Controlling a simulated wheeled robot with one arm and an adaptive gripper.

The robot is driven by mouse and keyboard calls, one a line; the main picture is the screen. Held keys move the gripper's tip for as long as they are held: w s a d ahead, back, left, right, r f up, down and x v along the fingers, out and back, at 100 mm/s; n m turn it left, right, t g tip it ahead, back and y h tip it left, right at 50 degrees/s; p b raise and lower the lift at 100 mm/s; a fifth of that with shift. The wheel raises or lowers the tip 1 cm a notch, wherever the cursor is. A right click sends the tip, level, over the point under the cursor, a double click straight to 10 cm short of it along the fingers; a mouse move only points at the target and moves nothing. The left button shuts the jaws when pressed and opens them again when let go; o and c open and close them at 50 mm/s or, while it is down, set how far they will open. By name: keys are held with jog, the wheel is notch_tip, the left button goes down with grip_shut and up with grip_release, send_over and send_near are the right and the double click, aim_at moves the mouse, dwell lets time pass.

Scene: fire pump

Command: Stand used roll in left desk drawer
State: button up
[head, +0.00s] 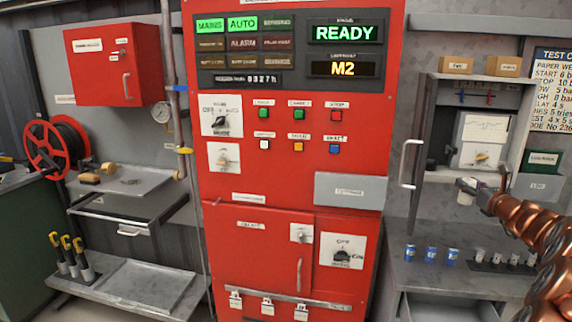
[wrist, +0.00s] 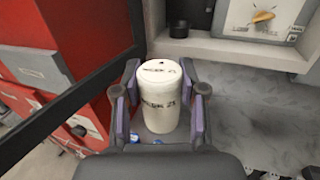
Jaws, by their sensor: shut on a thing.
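My gripper (head: 468,187) is at the right in the head view, in front of the open recorder cabinet and above the grey desk (head: 395,262). It is shut on a white paper roll (wrist: 160,100). In the wrist view the roll sits between the two fingers, with dark lettering reading something like "WEEK 21" on its side and its round top showing. A drawer (head: 440,308) stands open below the right desk's top; its inside looks empty where it shows.
Several blue cans (head: 431,254) and small white rolls (head: 497,258) stand on the right desk. The cabinet's open door with a pale handle (head: 411,165) is left of my gripper. The chart recorder (head: 482,140) is inside the cabinet. The red pump panel (head: 270,180) fills the middle.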

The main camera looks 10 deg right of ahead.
jog(key=a+f+n+g+y, duration=0.2)
jog(key=a+f+n+y, duration=0.5)
jog(key=a+f, duration=1.3)
jog(key=s+a+f+n+g+y, duration=0.1)
jog(key=s+a+y, duration=0.1)
jog(key=a, duration=0.6)
jog(key=s+a+n+g+y, duration=0.1)
jog(key=s+a+g+y, duration=0.1)
jog(key=a, duration=0.7)
jog(key=s+a+f+n+g+y, duration=0.1)
jog(key=s+a+y, duration=0.3)
jog(key=a, duration=0.5)
jog(key=shift+s+a+f+n+g, duration=0.2)
jog(key=shift+s+f+n+g, duration=0.1)
jog(key=shift+n+g, duration=0.3)
jog(key=shift+d, duration=0.15)
